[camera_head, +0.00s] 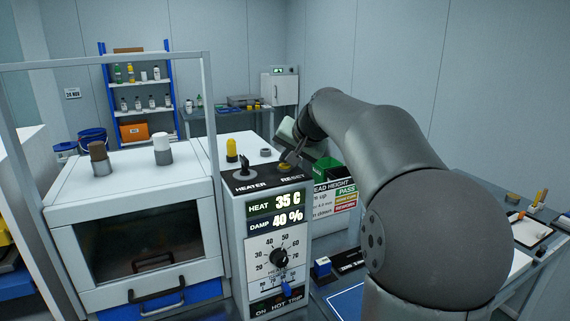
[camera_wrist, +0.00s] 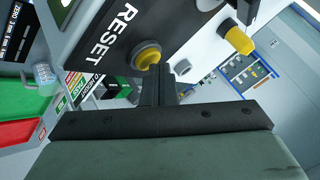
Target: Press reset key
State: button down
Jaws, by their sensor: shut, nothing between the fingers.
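The reset key is a round yellow button in a grey ring (camera_wrist: 147,54), beside the printed word RESET on the black top panel. In the head view the key (camera_head: 284,167) shows partly, at the right of the panel on top of the control box. My gripper (camera_wrist: 165,70) is shut and empty. Its fingertips are right beside the yellow key in the wrist view. In the head view my gripper (camera_head: 291,158) comes down from the right, just over the key. I cannot tell whether the fingertips touch it.
A black heater switch (camera_head: 245,165) stands left of the key, and a yellow capped knob (camera_head: 231,150) is behind it. The control box (camera_head: 238,245) has displays reading 35 C and 40 % and a dial (camera_head: 278,257). A glass-fronted chamber (camera_head: 150,235) adjoins on the left.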

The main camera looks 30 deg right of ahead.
aim_at(287, 166)
jog(key=shift+r, duration=0.1)
jog(key=shift+r+p, duration=0.7)
jog(key=shift+r, duration=0.1)
notch_tip(287, 166, up, 5)
jog(key=p, duration=0.4)
